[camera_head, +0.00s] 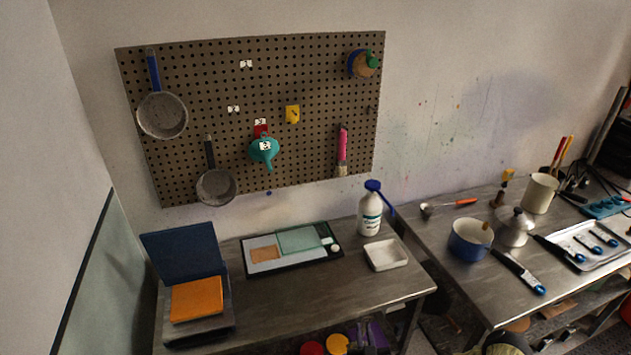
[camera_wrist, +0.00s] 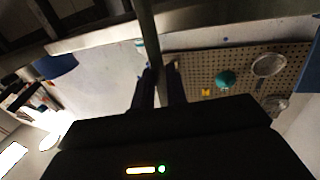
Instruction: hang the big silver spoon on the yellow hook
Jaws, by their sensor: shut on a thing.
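The yellow hook (camera_head: 292,114) is on the brown pegboard (camera_head: 215,90), right of centre, with nothing seen hanging on it. In the wrist view, where the scene is upside down, the yellow hook (camera_wrist: 205,92) is small and to the right of my gripper, farther off. My gripper (camera_wrist: 162,88) is shut on a long grey shaft between its dark fingers. The shaft, which looks like the handle of the big silver spoon (camera_wrist: 147,35), runs up out of the wrist view. Its bowl is not visible. My gripper is outside the head view.
A teal funnel (camera_head: 264,149) hangs just below left of the hook. Two pans (camera_head: 162,115) hang at left, and a pink-handled brush (camera_head: 342,150) at right. A white bottle (camera_head: 370,210) stands on the bench below. An orange-handled ladle (camera_head: 445,205) lies on the right table.

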